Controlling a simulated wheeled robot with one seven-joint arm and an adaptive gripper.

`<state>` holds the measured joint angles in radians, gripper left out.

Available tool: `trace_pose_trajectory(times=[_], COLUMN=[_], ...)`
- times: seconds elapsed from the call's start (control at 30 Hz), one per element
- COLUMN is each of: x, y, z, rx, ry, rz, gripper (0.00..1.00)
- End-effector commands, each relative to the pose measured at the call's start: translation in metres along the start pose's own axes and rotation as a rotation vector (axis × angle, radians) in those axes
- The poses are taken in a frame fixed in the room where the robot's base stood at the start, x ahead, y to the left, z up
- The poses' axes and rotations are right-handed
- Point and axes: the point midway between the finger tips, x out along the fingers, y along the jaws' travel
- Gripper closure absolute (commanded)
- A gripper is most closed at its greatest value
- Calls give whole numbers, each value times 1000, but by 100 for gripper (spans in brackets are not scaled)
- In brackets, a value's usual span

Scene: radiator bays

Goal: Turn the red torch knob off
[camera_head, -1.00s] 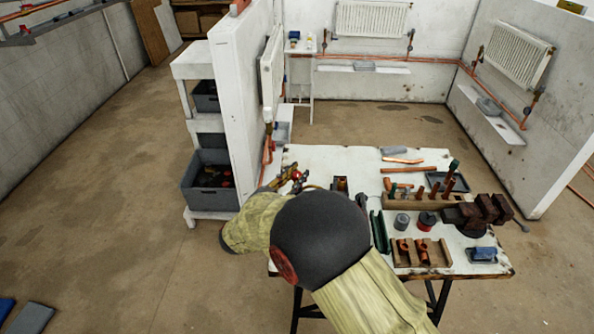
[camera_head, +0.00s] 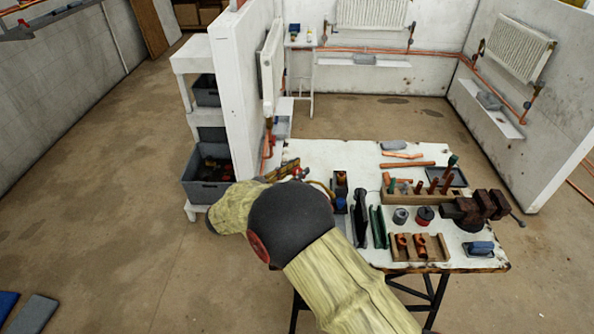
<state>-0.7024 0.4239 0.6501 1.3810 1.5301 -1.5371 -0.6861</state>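A small red part (camera_head: 297,171), which looks like the red torch knob, shows with bits of brass at the left end of the white workbench (camera_head: 330,156), just beyond my dark arm joint. Most of the torch body is hidden behind my arm. My arm bends over the bench's left front corner, and its far end reaches up beside the red part. My gripper's fingers are too small and covered to make out. I cannot tell whether they touch the knob or whether it is turned.
On the bench stand a dark upright plate (camera_head: 360,218), a green tool (camera_head: 378,228), two spools, a wooden fitting block (camera_head: 420,264) and a vise (camera_head: 475,210). A white partition (camera_head: 240,90) and shelf with grey bins (camera_head: 206,190) stand left.

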Motion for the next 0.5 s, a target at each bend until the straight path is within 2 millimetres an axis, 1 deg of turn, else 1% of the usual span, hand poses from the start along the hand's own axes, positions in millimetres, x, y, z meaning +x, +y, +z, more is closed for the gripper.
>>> trace_pose_trajectory(times=[0.07, 0.3, 0.5], x=[0, 0, 0], y=[0, 0, 0], z=[0, 0, 0], rx=[0, 0, 0], ry=[1, 0, 0], rz=[0, 0, -1], gripper=[74, 60, 59])
